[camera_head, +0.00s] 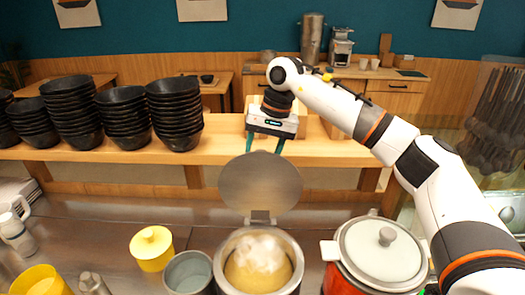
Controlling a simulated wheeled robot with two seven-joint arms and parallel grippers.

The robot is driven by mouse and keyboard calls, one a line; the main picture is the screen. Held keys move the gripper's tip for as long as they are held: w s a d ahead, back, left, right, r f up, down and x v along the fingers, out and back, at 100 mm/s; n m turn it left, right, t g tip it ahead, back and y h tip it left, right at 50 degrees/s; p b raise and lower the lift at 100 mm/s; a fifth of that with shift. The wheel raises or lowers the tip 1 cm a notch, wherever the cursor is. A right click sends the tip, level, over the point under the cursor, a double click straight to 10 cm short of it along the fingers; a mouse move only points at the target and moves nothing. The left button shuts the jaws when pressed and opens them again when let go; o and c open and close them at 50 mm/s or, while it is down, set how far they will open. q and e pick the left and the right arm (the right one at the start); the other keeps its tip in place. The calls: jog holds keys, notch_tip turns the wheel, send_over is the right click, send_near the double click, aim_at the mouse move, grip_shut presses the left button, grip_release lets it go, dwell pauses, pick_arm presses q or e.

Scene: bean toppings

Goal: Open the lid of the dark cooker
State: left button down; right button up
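A metal-rimmed round cooker (223,283) stands at the bottom centre, with its grey disc lid (260,184) raised upright on a hinge at the back. Inside it is yellow food under whitish steam or foam. The cooker's outer wall is mostly cut off, so I cannot tell its colour. My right gripper (265,146) is above and behind the raised lid, pointing down. Its two teal fingers are apart with nothing between them. Their tips are close to the lid's top edge in the picture; I cannot tell whether they touch. My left gripper is not in view.
A red pot (340,282) with a closed pale lid (382,252) stands right of the cooker, under my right arm. A grey cup (188,272) and a yellow lidded jar (152,248) stand left. Stacks of black bowls (174,112) line the wooden shelf behind.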

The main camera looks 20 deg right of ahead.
jog(key=shift+r, duration=0.35)
jog(key=b+v, duration=0.3)
jog(key=v, duration=0.8)
jog(key=shift+r, duration=0.1)
